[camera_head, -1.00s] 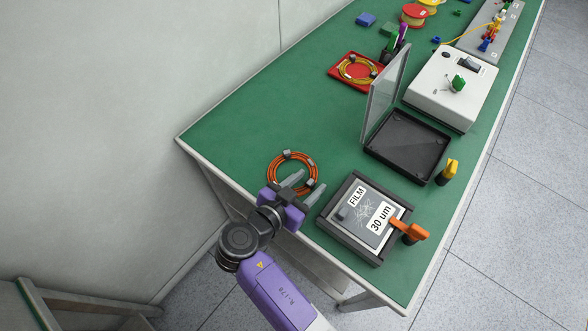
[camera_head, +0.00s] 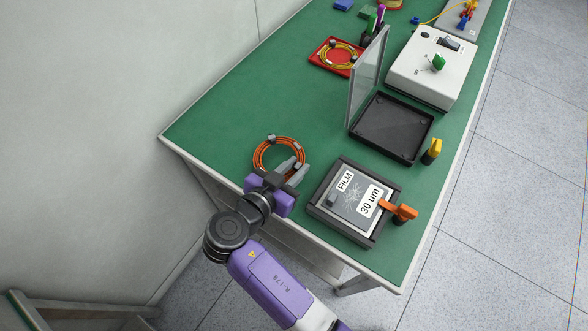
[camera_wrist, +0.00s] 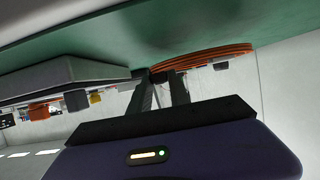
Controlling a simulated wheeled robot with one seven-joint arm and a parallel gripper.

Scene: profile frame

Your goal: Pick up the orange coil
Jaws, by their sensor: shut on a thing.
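The orange coil (camera_head: 257,155) is a flat ring with grey clips at the near left end of the green bench top. It also shows edge-on in the wrist view (camera_wrist: 212,57). My gripper (camera_head: 292,167) reaches over the bench edge, and its grey fingers are closed together on the near right part of the ring. In the wrist view the two dark fingers (camera_wrist: 160,82) meet the coil's left end, beside a small dark clip. The exact contact is partly hidden by the fingers. I cannot tell whether the coil is clear of the bench.
A dark frame labelled FILM (camera_head: 318,205) with an orange clamp (camera_head: 401,211) stands close right of my gripper. A red tray (camera_head: 318,58) lies farther back. Green bench left of the coil is free.

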